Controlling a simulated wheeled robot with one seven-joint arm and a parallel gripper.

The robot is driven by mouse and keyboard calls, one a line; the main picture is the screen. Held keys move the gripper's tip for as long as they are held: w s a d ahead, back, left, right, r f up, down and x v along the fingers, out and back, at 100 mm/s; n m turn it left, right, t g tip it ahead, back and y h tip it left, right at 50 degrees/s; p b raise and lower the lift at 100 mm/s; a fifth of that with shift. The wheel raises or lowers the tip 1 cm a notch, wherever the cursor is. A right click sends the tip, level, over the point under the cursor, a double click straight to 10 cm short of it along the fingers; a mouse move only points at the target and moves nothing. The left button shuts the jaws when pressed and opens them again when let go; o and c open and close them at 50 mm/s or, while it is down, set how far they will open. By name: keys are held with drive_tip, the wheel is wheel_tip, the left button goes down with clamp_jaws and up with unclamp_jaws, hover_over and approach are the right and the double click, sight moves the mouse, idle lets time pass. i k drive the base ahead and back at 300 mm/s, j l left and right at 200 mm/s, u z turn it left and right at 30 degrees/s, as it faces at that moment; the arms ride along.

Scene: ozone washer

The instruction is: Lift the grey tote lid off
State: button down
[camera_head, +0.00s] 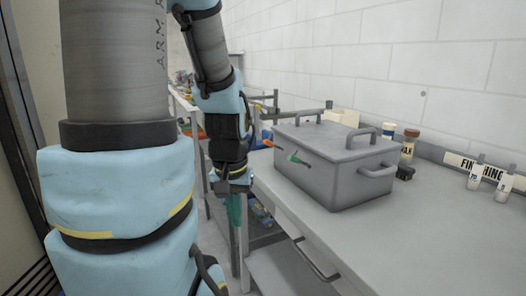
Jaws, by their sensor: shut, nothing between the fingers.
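The grey tote (345,185) stands on the light worktop at right of centre. Its grey lid (325,138) sits on top, with one raised handle (361,134) at the near right end and another (309,114) at the far left end. A side handle (377,171) sticks out from the tote's right end. My gripper (232,186) hangs left of the tote, apart from it, beyond the worktop's left edge. It is shut and empty; its fingertips are small and hard to make out.
An orange-handled tool (268,143) and a green-handled one (294,157) show by the tote's front. Bottles (409,146) stand behind it, and small white bottles (475,177) at right. The near worktop (400,240) is clear. A drawer handle (315,262) projects below.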

sight(338, 142)
drive_tip(key=i+j+z, duration=0.1)
drive_tip(key=z, duration=0.9)
drive_tip(key=i+j+z, duration=0.1)
drive_tip(key=j+z, duration=0.95)
drive_tip(key=i+l, duration=0.05)
